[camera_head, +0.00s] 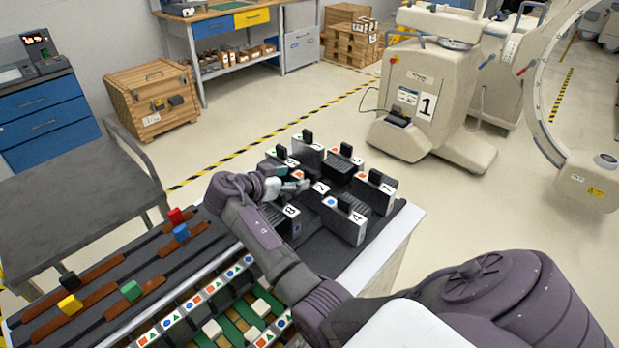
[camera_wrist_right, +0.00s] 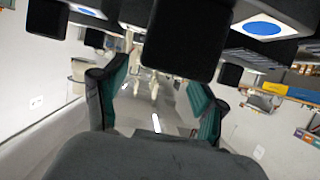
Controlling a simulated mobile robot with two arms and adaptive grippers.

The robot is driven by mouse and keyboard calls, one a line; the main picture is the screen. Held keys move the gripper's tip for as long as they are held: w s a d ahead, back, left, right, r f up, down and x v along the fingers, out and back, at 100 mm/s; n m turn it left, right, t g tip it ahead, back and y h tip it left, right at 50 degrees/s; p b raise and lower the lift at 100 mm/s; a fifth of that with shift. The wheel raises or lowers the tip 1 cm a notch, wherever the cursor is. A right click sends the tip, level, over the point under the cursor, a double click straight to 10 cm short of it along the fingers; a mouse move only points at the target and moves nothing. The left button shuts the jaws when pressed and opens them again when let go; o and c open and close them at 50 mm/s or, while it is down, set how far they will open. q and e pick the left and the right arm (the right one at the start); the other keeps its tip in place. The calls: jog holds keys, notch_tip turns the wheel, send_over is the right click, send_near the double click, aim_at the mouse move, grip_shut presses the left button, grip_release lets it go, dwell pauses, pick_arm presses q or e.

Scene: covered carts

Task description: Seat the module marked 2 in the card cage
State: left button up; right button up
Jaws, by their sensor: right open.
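The module marked 2 (camera_head: 321,187) is a dark block with a white numbered face, standing among several similar modules on a black surface. My right gripper (camera_head: 299,185) is just left of it, partly covering it; I cannot tell whether they touch. In the right wrist view the right gripper (camera_wrist_right: 155,105) is open, with no module visible between its green-padded fingers. Dark module shapes and a face with a blue circle (camera_wrist_right: 264,29) show above. A frame with green slots and coloured symbols (camera_head: 213,291), probably the card cage, lies at the lower centre, partly hidden by my arm.
Modules marked 8 (camera_head: 291,211), 4 (camera_head: 357,218) and 7 (camera_head: 388,188) crowd around module 2. A board (camera_head: 103,293) with coloured blocks lies left of the slotted frame. A grey cart (camera_head: 75,205) stands at left. Open floor lies beyond the worktop.

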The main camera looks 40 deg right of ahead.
aim_at(308, 173)
jog(key=x, duration=0.1)
jog(key=p+x, duration=0.1)
jog(key=x, duration=0.1)
jog(key=p+x, duration=0.1)
jog(key=shift+d+r, duration=0.25)
jog(key=shift+d, duration=0.15)
jog(key=shift+d+f, duration=0.2)
jog(key=shift+d, duration=0.05)
jog(key=shift+f, duration=0.1)
pick_arm(q)
jog(key=shift+w+d+r, duration=0.1)
jog(key=shift+w+r, duration=0.25)
jog(key=shift+r, duration=0.25)
jog(key=shift+w+r, duration=0.35)
jog(key=shift+r, duration=0.2)
pick_arm(e)
grip_shut()
